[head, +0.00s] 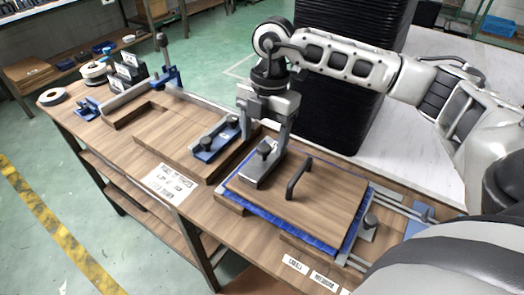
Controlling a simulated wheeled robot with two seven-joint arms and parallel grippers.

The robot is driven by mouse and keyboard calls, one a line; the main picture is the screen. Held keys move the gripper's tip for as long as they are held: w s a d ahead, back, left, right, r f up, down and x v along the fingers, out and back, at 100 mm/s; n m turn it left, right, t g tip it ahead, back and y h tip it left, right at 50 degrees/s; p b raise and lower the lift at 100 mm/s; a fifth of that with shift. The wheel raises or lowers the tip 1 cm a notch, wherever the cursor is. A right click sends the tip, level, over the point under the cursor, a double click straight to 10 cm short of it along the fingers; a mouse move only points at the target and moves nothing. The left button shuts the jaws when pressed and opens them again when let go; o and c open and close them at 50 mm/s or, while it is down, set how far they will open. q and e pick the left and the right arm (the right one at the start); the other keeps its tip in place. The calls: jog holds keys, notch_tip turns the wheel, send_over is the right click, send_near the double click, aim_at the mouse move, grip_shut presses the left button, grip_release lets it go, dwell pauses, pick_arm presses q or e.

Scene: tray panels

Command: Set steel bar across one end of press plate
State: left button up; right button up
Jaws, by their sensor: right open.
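The press plate (325,190) is a wooden board with a black handle (298,178). It lies over a blue-edged layer (331,246) at the front right of the bench. A grey steel bar (257,178) with a dark knob (265,149) lies across the plate's left end. My right gripper (266,146) points down over this bar, its fingers apart on either side of the knob. I cannot tell whether the fingers touch the bar. My left gripper is not in view.
A similar grey piece with a knob (370,221) sits beyond the plate's right end, by metal rails (400,200). A blue clamp (212,140) stands left of the plate. Tape rolls (53,96) lie at the far left. A black stack (350,100) stands behind the bench.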

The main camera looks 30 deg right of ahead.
aim_at(267, 144)
jog(key=r, duration=0.4)
jog(key=d+r, duration=0.1)
jog(key=r, duration=0.1)
jog(key=shift+w+r, duration=0.2)
jog(key=shift+r, duration=0.1)
jog(key=shift+s+f, duration=0.1)
